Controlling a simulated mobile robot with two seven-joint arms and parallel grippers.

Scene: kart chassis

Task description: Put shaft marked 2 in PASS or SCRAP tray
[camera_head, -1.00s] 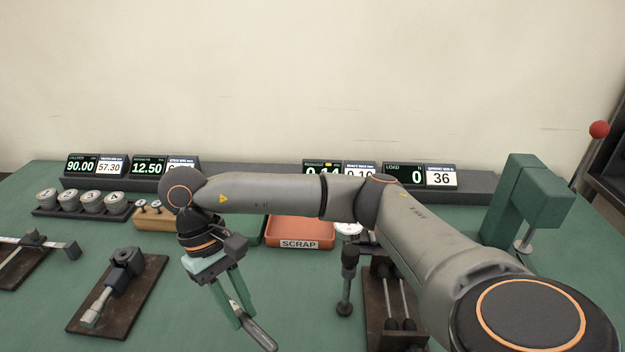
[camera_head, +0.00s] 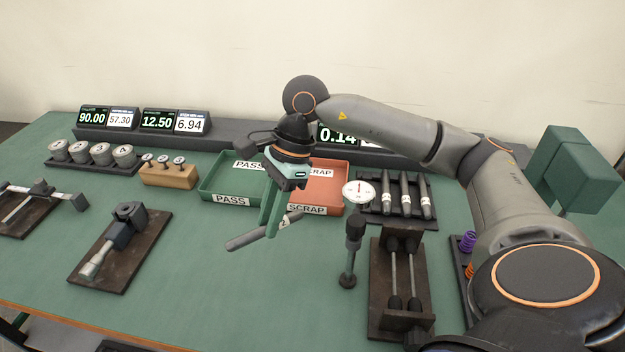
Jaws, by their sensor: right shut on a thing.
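My right gripper (camera_head: 270,217) is shut on a grey shaft (camera_head: 246,239) with a white label near its right end. The label's mark is too small to read surely. The shaft is held tilted above the table, just in front of the trays. The green PASS tray (camera_head: 230,200) is behind and left of the gripper. The red SCRAP tray (camera_head: 325,208) is behind and right, and my gripper hides part of both trays. A readout (camera_head: 338,134) behind the trays shows 0.14, partly covered by my arm. My left gripper is not in view.
A dial gauge (camera_head: 358,192) and a fixture with two rods (camera_head: 378,318) stand right of the trays. Several shafts (camera_head: 405,192) lie in a dark rack (camera_head: 433,221). Pistons (camera_head: 123,154), a wooden block (camera_head: 170,176) and a bore fixture (camera_head: 110,265) are left. The front middle is clear.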

